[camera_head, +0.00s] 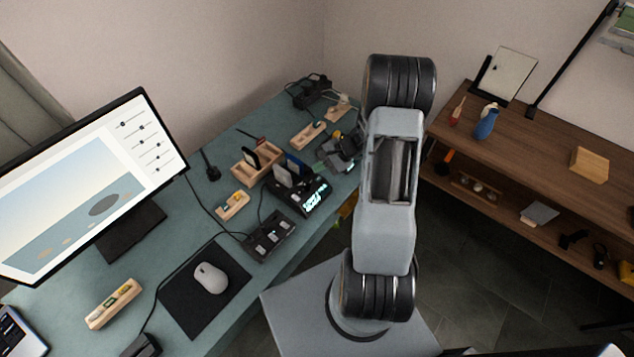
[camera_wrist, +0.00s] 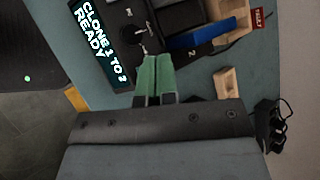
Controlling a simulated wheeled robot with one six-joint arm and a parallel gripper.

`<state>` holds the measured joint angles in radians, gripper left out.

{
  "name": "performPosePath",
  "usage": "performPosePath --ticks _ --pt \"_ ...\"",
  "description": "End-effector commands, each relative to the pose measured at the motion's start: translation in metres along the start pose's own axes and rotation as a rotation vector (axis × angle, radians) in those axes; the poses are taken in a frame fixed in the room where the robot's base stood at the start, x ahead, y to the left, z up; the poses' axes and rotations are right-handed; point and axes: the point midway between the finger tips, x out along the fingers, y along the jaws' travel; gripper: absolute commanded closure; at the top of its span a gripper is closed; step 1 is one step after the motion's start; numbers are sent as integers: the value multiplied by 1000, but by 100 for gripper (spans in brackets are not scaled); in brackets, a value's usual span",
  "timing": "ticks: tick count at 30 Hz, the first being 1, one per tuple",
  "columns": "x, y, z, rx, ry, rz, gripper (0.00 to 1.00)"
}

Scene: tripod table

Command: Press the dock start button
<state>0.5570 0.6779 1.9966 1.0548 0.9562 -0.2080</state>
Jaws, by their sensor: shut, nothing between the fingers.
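The black dock (camera_head: 312,201) stands near the front edge of the teal desk. In the wrist view the dock (camera_wrist: 116,22) has a lit screen (camera_wrist: 98,42) reading "CLONE 1 TO 2 READY". A black drive (camera_wrist: 180,14) and a blue drive (camera_wrist: 200,38) stand in it. My gripper (camera_wrist: 155,58) has green fingertips, shut together with nothing between them. They are over or beside the dock's top, near small dark controls by the screen. I cannot tell which control is the start button, or whether the tips touch the dock. In the head view my gripper (camera_head: 326,158) is just right of the dock.
A wooden tray (camera_head: 250,168) stands behind the dock, and a black box with slots (camera_head: 270,238) in front. Small wooden blocks (camera_head: 308,135) and a black cabled item (camera_head: 310,92) lie at the far end. A monitor (camera_head: 100,190) and mouse (camera_head: 211,278) are left.

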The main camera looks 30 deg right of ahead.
Motion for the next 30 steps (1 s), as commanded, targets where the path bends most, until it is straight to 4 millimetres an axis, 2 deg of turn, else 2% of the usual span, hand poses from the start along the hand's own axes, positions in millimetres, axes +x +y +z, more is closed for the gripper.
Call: performPosePath --ticks 1,7,30 --pt "9 6 -6 1 0 0 100" --pt "20 15 -15 0 0 0 100" --pt "21 15 -15 0 0 0 100"
